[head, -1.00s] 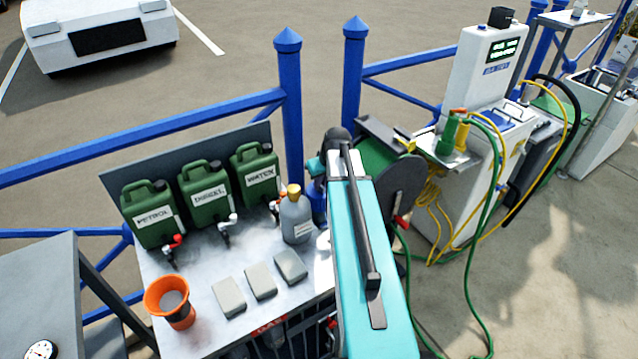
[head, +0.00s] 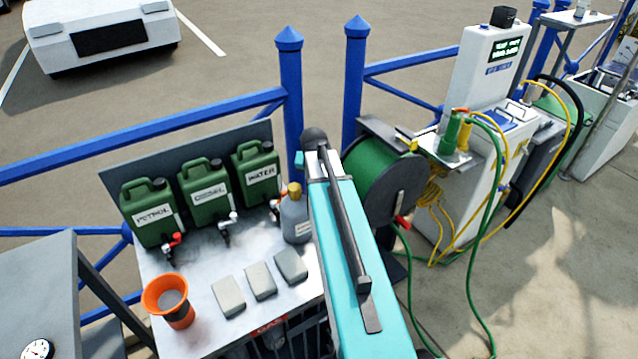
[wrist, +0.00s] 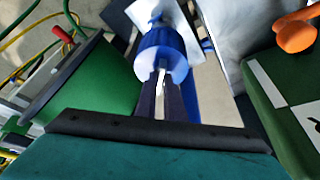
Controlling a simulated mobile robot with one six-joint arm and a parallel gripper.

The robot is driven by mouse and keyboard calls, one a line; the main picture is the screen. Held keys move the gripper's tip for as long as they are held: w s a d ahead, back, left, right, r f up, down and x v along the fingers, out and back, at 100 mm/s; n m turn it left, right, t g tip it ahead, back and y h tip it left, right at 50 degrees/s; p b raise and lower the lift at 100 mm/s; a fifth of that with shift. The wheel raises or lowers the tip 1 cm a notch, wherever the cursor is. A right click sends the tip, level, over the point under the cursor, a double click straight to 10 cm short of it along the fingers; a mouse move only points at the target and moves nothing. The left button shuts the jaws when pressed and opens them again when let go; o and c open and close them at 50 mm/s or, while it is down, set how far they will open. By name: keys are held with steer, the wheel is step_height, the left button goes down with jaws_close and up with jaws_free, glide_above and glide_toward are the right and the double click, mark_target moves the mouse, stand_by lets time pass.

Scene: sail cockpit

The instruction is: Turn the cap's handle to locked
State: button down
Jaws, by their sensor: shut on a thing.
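A blue cap (wrist: 163,52) with a pale end face is at the top middle of the wrist view. My gripper (wrist: 160,80) reaches it from below, with its two dark fingers close together. A thin pale strip, the cap's handle (wrist: 160,77), shows between the fingertips, and the gripper is shut on it. How far the handle is turned is hard to tell. In the head view my teal arm hides the cap and the gripper.
A green hose reel (head: 375,185) stands close to the right of my arm. Green jugs (head: 258,175), a grey bottle (head: 295,215) and an orange cup (head: 168,300) sit on the metal bench to the left. Blue railing posts (head: 289,90) rise behind.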

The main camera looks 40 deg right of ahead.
steer(key=m, duration=0.2)
steer(key=m+g+b, duration=0.1)
steer(key=m, duration=0.1)
steer(key=m+g+h, duration=0.1)
steer(key=m, duration=0.1)
steer(key=shift+w+a+b, duration=0.1)
steer(key=shift+w+b, duration=0.2)
steer(key=shift+m+g+b, duration=0.45)
steer(key=shift+m+g, duration=0.15)
steer(key=shift+m, duration=1)
steer(key=c, duration=1.8)
jaws_free()
steer(key=shift+c, duration=0.2)
steer(key=b+v, duration=0.2)
steer(key=v, duration=1.1)
steer(key=shift+a+r, duration=0.3)
steer(key=shift+r, duration=0.05)
steer(key=shift+f, duration=0.1)
